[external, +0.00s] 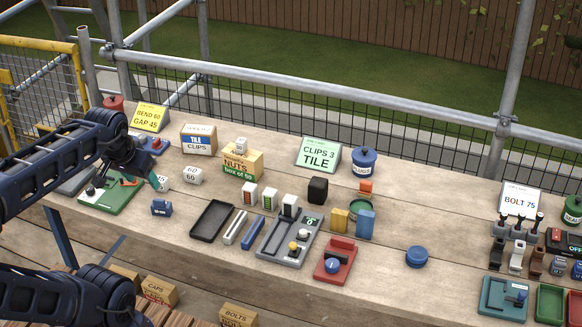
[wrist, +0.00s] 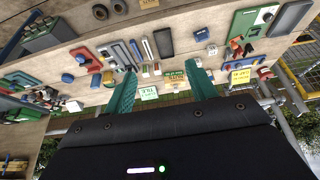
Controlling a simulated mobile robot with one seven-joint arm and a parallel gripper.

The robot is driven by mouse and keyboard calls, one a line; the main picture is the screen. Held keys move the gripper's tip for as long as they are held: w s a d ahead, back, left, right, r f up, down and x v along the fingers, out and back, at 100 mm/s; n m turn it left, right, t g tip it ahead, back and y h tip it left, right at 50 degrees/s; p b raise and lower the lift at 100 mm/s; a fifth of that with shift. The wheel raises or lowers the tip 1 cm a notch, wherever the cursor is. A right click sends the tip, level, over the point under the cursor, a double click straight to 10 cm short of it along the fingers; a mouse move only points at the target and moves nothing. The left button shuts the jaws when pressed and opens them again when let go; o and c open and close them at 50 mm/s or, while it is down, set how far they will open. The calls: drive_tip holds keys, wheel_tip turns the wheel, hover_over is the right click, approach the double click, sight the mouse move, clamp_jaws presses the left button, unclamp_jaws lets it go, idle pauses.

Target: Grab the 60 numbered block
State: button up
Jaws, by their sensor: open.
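The white block marked 60 (external: 191,175) stands on the wooden table, left of the middle in the external view. A similar white block (external: 162,184) stands just left of it; its number is partly hidden by my gripper's teal fingertip. My gripper (external: 154,181) is left of the 60 block, in front of the neighbouring block, and apart from the 60 block. In the wrist view, my gripper (wrist: 161,70) is open, with its teal fingers spread and nothing between them. A small pale block (wrist: 212,49) lies right of the fingers there, too small to read.
A Tile Clips box (external: 199,140) and a Nuts box (external: 242,163) stand behind the blocks. A small blue block (external: 161,207) is in front. A green panel (external: 108,197) lies to the left, a black tray (external: 212,219) to the front right. Metal rails bound the back.

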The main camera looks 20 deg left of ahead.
drive_tip(key=shift+w, duration=0.1)
drive_tip(key=n+g+h, duration=0.5)
drive_tip(key=n, duration=1.3)
hover_over(192, 170)
drive_tip(key=a, duration=0.4)
wheel_tip(192, 170, down, 27)
drive_tip(key=shift+y, duration=0.3)
drive_tip(key=shift+x, duration=5.15)
drive_tip(key=shift+w+d, duration=0.15)
drive_tip(key=c, duration=1.1)
drive_tip(key=shift+o, duration=0.2)
